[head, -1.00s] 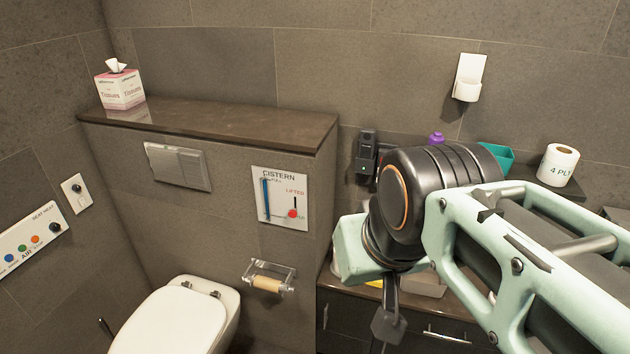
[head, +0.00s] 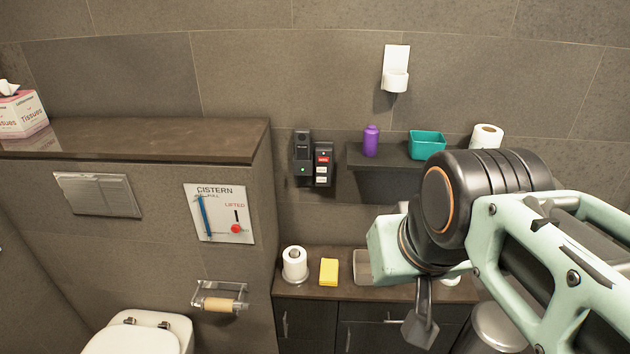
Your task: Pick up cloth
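A small yellow rectangular piece, which looks like the cloth (head: 329,271), lies on the dark vanity counter (head: 318,292). It is between a white paper roll (head: 295,264) and a clear shallow tray (head: 362,268). My arm fills the right side of the view. The dark end that hangs below the wrist, my gripper (head: 421,326), is in front of the cabinet, to the right of the cloth and lower in the picture. It is apart from the cloth in the picture. Its fingers are not clear enough to tell open from shut.
A shelf (head: 385,160) above the counter holds a purple bottle (head: 371,141), a teal box (head: 427,145) and a paper roll (head: 487,136). A toilet (head: 138,338) and roll holder (head: 219,299) are at left. A metal bin (head: 495,328) stands at lower right.

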